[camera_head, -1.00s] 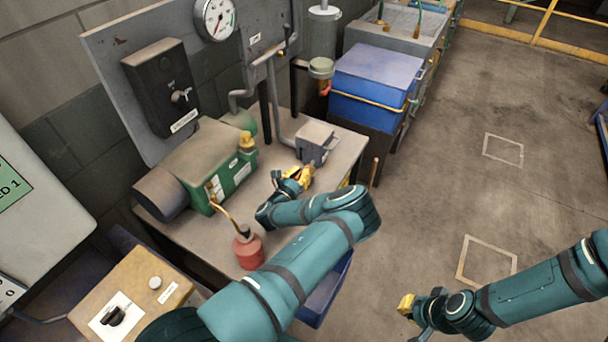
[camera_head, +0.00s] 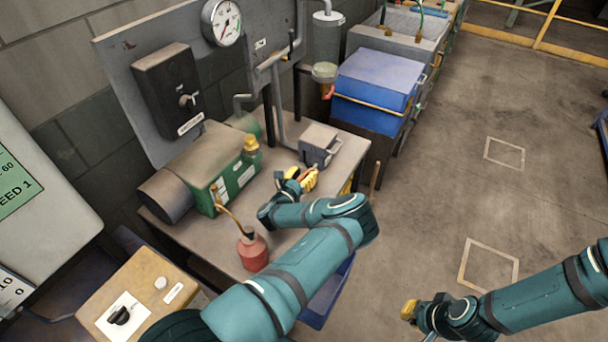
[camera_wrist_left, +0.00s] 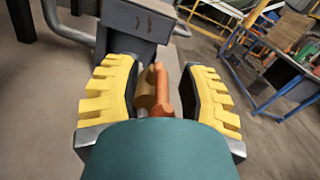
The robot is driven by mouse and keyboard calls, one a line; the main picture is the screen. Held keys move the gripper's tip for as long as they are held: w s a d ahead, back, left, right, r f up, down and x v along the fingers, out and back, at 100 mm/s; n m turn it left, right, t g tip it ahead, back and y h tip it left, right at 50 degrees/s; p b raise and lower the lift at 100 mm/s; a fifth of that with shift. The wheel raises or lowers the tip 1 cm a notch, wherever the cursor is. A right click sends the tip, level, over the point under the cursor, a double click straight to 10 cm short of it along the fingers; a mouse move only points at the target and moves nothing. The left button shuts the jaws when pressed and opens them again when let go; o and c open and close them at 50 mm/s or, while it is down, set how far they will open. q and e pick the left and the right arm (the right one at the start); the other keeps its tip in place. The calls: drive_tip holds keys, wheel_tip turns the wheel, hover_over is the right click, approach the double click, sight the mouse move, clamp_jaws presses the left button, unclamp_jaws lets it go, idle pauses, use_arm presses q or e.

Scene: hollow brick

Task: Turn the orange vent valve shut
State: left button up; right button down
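The orange vent valve (camera_wrist_left: 160,90) shows in the left wrist view as an orange lever beside a brass-coloured body, in front of a grey box (camera_wrist_left: 135,22). The box also stands on the bench in the head view (camera_head: 318,143). My left gripper (camera_wrist_left: 160,100) is open, with its yellow fingers on either side of the valve and a visible gap to each. In the head view my left gripper (camera_head: 302,180) is at the near side of the box and largely hides the valve. My right gripper (camera_head: 410,310) is low over the floor; its opening is unclear.
The bench (camera_head: 190,235) carries a green pump (camera_head: 235,182) and a red oil can (camera_head: 252,250) left of my left arm. A gauge panel (camera_head: 120,45) stands behind. Blue crates (camera_head: 375,78) stand to the right. Open floor lies at right.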

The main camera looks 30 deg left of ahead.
sight(304, 175)
use_arm(q)
wheel_tip(304, 175, up, 10)
idle(0.6)
idle(0.4)
